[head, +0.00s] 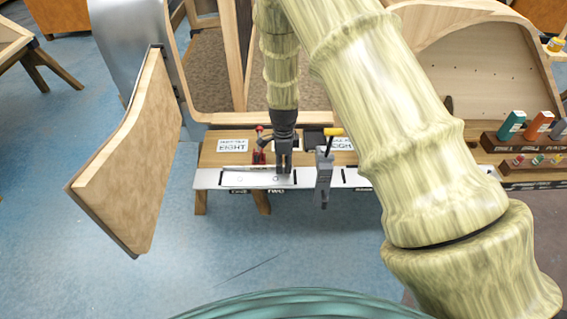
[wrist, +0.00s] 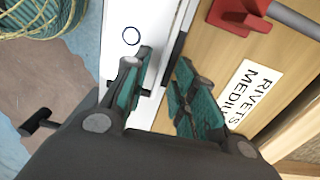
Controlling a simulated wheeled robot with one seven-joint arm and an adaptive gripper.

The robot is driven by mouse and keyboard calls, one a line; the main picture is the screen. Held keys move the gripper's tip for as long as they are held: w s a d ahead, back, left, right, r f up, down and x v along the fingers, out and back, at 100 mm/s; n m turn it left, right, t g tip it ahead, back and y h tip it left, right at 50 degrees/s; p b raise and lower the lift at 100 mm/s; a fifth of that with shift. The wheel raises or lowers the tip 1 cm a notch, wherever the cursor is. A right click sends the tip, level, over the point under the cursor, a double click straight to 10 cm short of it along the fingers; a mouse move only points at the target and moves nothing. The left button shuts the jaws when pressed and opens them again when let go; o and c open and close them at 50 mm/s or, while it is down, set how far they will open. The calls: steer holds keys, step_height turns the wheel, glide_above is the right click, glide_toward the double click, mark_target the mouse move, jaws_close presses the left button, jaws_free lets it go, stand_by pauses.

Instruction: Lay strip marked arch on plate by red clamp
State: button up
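The long pale plate (head: 212,179) runs along the front edge of the wooden bench, and its white surface with a ring mark shows in the wrist view (wrist: 120,60). The red clamp (head: 260,146) stands behind the plate, left of my gripper (head: 284,166). A red part, probably this clamp, shows at the wrist view's top (wrist: 238,12). My gripper (wrist: 166,80) points down over the plate's back edge. Its teal-padded fingers are apart, with plate and a dark edge visible between them. I see nothing held. No strip marked arch can be made out.
A grey clamp with a yellow handle (head: 324,165) stands just right of my gripper. A white label (head: 232,146) lies on the bench. A curved wooden panel (head: 135,155) stands at left. Bottles (head: 512,126) sit in a rack at right. Blue floor in front is clear.

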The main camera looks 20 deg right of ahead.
steer(key=shift+r, duration=0.1)
step_height(320, 180, up, 12)
steer(key=shift+w, duration=0.15)
stand_by(0.6)
stand_by(0.4)
